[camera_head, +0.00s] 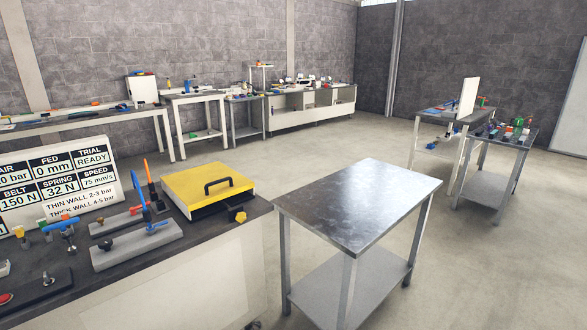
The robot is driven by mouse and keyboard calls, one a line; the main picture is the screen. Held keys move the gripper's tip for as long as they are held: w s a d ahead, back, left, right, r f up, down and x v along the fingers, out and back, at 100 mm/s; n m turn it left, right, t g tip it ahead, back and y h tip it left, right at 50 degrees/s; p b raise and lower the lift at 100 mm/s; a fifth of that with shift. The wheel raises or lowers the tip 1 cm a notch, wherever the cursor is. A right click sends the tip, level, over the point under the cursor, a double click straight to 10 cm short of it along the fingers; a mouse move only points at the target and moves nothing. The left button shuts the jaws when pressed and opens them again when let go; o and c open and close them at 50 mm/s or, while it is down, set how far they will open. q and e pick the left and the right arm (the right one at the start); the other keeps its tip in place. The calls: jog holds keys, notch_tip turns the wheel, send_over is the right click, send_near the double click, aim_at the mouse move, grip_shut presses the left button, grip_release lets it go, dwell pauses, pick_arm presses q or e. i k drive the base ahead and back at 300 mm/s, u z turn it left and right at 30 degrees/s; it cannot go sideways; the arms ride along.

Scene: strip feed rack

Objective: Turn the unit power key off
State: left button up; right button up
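A black control panel (40,290) lies at the near left on the dark-topped bench. A small silver switch (48,281) stands on it; it may be the power key, but it is too small to tell its position. A red button (6,298) sits on the same panel at the left picture edge. Neither of my grippers is in view.
A white display board (60,185) reads TRIAL READY. Open floor (330,140) lies beyond.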

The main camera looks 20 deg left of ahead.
aim_at(46, 278)
jog(key=u, duration=0.85)
jog(key=i, duration=0.8)
jog(key=u, duration=0.6)
